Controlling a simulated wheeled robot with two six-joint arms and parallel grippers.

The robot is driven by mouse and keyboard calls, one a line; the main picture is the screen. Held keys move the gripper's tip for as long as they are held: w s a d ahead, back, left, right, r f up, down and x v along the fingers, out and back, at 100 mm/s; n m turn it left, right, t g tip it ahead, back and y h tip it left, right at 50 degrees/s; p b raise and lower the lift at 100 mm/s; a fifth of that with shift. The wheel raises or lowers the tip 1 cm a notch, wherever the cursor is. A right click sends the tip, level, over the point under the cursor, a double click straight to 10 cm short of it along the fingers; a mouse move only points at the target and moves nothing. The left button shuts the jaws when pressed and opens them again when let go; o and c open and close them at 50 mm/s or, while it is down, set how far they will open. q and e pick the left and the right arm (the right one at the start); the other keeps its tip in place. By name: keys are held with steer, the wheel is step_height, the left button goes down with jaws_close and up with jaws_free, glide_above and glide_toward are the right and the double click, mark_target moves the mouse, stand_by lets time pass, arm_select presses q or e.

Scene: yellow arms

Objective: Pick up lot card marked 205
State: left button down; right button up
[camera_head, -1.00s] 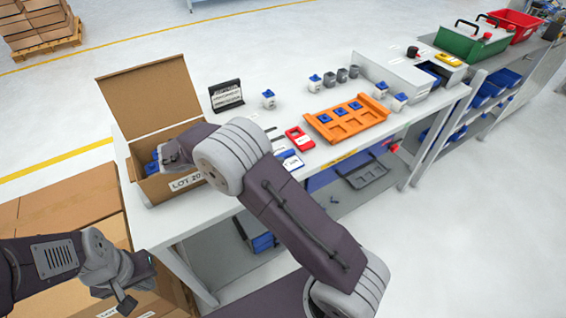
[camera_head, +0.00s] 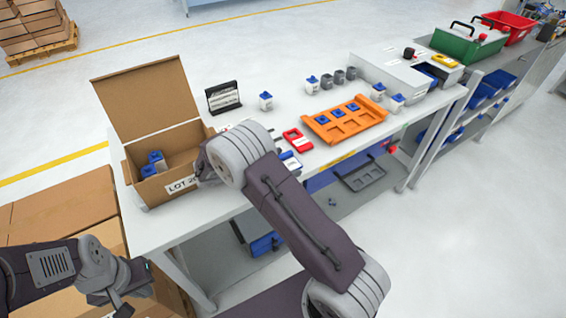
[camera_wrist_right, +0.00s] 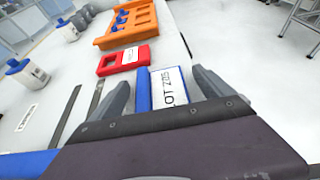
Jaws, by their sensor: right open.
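The lot card is a blue card with a white label (camera_wrist_right: 170,88) that reads LOT 205, seen sideways in the right wrist view. It lies on the white table beside a red card. My right gripper (camera_wrist_right: 162,90) is open, with one finger on either side of the card in the picture; whether the fingers are level with it or above it I cannot tell. In the head view part of a blue and white card (camera_head: 290,161) shows past my right arm, which hides the right gripper. My left gripper (camera_head: 122,298) is low at left, away from the table, its jaws unclear.
A red card (camera_head: 297,140) and an orange tray (camera_head: 318,129) with blue parts lie beyond the card. An open cardboard box (camera_head: 150,194) with blue-topped parts stands left. A black sign holder (camera_head: 223,98) and several blue-topped containers stand behind. The table's front edge is close to the card.

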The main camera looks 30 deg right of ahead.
steer(key=c, duration=1.5)
steer(key=shift+r, duration=0.1)
step_height(320, 180, up, 4)
steer(key=shift+s+d+r+p, duration=0.1)
steer(key=shift+s+r+p, duration=0.05)
steer(key=shift+r+p, duration=0.15)
steer(key=s+d+r, duration=0.6)
steer(key=s+d, duration=0.1)
steer(key=d, duration=0.1)
steer(key=shift+s+d+r+p, duration=0.15)
steer(key=shift+s+d+p, duration=0.1)
steer(key=shift+p, duration=0.1)
